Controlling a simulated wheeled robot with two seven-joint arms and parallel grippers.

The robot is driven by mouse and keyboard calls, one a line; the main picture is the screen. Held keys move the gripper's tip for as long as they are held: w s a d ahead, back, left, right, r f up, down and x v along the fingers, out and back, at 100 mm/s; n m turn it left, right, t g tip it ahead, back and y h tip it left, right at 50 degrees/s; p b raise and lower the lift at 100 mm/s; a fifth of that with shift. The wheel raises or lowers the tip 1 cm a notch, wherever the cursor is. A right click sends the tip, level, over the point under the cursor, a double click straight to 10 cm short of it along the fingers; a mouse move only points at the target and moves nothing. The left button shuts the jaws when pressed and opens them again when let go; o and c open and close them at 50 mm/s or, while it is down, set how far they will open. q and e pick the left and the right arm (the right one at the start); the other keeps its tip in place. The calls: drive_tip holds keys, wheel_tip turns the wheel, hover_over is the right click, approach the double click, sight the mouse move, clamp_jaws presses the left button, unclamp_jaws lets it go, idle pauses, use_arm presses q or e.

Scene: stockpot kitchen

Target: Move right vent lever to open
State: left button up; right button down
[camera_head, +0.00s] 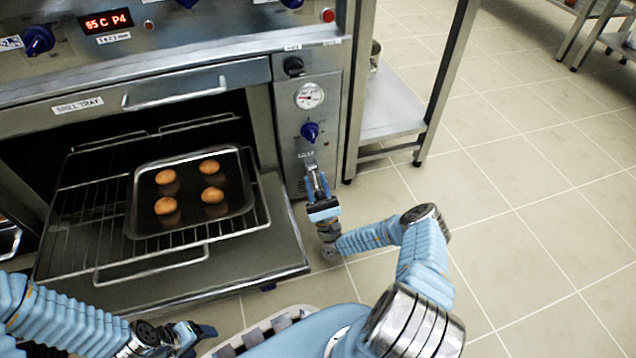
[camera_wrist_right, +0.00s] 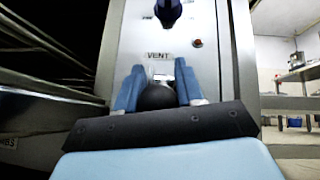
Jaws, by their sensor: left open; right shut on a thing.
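The vent lever shows in the right wrist view as a black ball knob (camera_wrist_right: 157,97) below a label reading VENT. My right gripper (camera_head: 317,182) reaches the lower part of the oven's control panel (camera_head: 309,120). In the right wrist view, its blue fingers (camera_wrist_right: 157,88) stand on either side of the knob and are shut on it. The lever's arm is mostly hidden by the knob and fingers. My left gripper (camera_head: 200,333) is open and empty at the bottom of the head view, away from the panel.
The oven door (camera_head: 270,255) is down, left of my right gripper. A wire rack (camera_head: 75,235) bears a dark tray (camera_head: 190,222) with several round buns. A blue knob (camera_head: 310,131) and a gauge (camera_head: 309,96) sit above the lever. A steel table stands right; floor is clear.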

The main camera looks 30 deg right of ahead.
drive_tip(key=shift+w+d+f, duration=0.1)
drive_tip(key=c, duration=0.9)
unclamp_jaws()
drive_tip(key=shift+o, duration=0.2)
